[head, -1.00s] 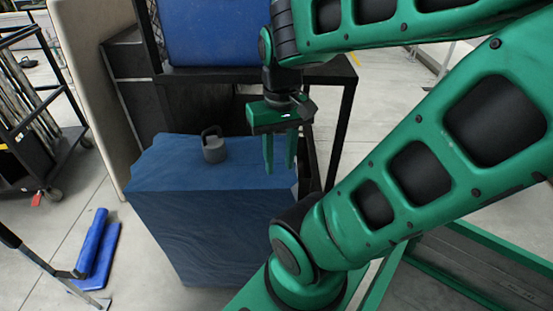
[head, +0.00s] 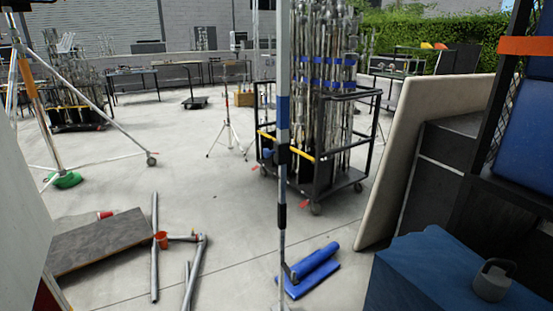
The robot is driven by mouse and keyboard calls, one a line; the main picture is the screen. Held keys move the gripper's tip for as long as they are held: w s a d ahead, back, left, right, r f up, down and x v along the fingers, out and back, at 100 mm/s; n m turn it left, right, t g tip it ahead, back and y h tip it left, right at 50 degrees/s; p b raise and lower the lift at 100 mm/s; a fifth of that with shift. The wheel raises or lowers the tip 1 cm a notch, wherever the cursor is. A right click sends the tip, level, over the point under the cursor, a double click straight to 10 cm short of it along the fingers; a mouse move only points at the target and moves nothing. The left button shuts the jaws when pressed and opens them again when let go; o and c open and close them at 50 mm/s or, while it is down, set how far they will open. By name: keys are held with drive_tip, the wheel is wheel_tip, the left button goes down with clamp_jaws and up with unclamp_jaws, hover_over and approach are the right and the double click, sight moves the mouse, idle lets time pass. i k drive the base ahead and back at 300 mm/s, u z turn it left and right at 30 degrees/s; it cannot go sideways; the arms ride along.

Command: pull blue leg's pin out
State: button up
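A tall thin grey pole with a blue band (head: 283,112) stands upright in the middle of the head view, close to me. It has black sections lower down, and its foot is beside a blue roll on the floor. I cannot make out a pin on it. Farther left, a silver tripod stand (head: 95,122) has spread legs, one with an orange section (head: 35,90) and one ending at a green foot (head: 64,180). No pin is clear there either. My gripper is not in view now.
A blue-covered box (head: 420,270) with a grey kettlebell-like weight (head: 493,282) stands at lower right. A cart of poles (head: 318,165) is behind the pole. A grey board (head: 98,242), metal pipes (head: 155,245) and the blue roll (head: 313,268) lie on the floor. Open concrete lies between.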

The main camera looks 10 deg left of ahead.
sight(267, 153)
drive_tip(key=u, duration=0.05)
drive_tip(key=k, duration=0.5)
drive_tip(key=u, duration=0.85)
drive_tip(key=i, duration=1.25)
drive_tip(key=z, duration=0.25)
